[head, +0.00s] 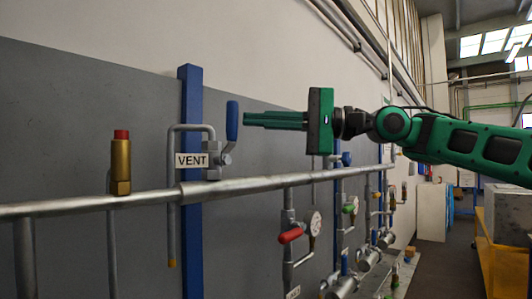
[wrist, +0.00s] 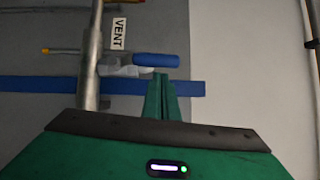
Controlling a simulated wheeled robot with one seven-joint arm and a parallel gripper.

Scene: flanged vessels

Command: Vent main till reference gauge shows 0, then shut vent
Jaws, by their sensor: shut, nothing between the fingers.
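The vent valve's blue handle (head: 232,120) stands upright beside the VENT label (head: 191,160), above the main pipe (head: 100,201). The handle also shows in the wrist view (wrist: 155,60), lying across the picture next to the label (wrist: 118,33). My gripper (head: 246,119) is shut and empty. Its fingertips are just right of the handle in the head view and close below it in the wrist view (wrist: 161,77). I cannot tell if they touch it. A round gauge (head: 314,223) hangs below the pipe. Its reading is too small to tell, and I cannot tell which gauge is the reference.
A brass fitting with a red cap (head: 121,162) stands on the main pipe at left. A blue post (head: 190,90) rises behind the vent valve. A red-handled valve (head: 291,235) and a green-handled valve (head: 350,208) sit lower right. An open walkway lies at far right.

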